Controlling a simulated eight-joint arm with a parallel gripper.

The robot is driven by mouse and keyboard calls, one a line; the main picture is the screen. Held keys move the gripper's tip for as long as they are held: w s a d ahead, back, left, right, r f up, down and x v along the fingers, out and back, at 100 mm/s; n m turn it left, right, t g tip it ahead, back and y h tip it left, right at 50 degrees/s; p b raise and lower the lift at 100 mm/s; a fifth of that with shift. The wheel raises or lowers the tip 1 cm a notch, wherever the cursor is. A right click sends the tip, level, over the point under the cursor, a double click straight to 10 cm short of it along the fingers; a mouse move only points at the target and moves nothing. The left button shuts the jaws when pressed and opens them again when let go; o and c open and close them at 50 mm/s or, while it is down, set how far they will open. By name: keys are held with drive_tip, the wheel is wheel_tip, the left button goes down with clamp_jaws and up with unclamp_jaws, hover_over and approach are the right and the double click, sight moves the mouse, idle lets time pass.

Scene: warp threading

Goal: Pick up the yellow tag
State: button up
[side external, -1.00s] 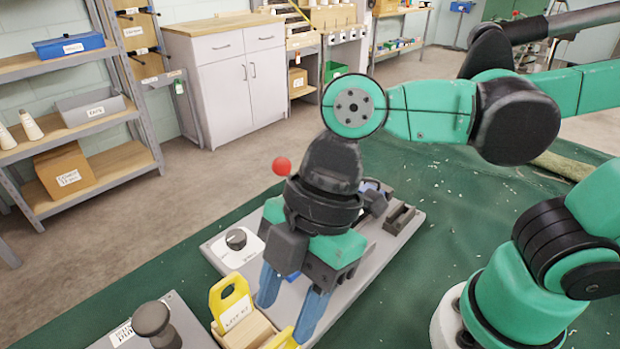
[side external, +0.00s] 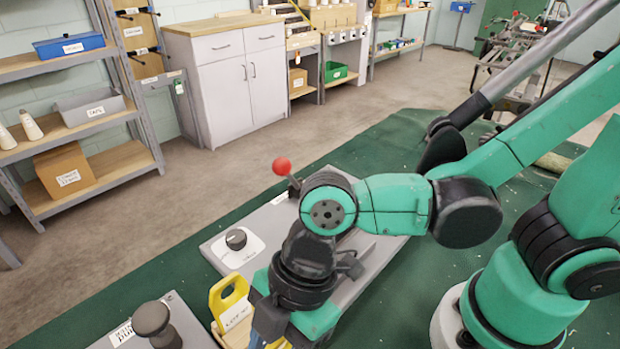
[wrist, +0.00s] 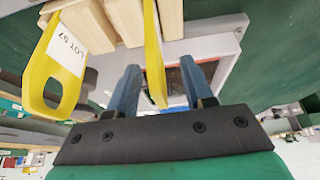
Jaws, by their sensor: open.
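A yellow tag (side external: 230,303) with a white label and a hole stands on the near side of the bench in the side view. A second yellow piece (wrist: 154,55) shows edge-on between the two blue fingers of my gripper (wrist: 160,80). The fingers are open, one on each side of it, with gaps visible. In the side view my gripper (side external: 297,318) covers most of this second piece, and its fingertips are hidden.
Pale wooden blocks (wrist: 90,22) stand between the yellow pieces. A grey board with a black knob (side external: 236,239) and a red-balled lever (side external: 281,167) lies behind. A dark round knob (side external: 152,320) stands at the left front. Green cloth to the left is clear.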

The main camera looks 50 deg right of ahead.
clamp_jaws()
idle(0.5)
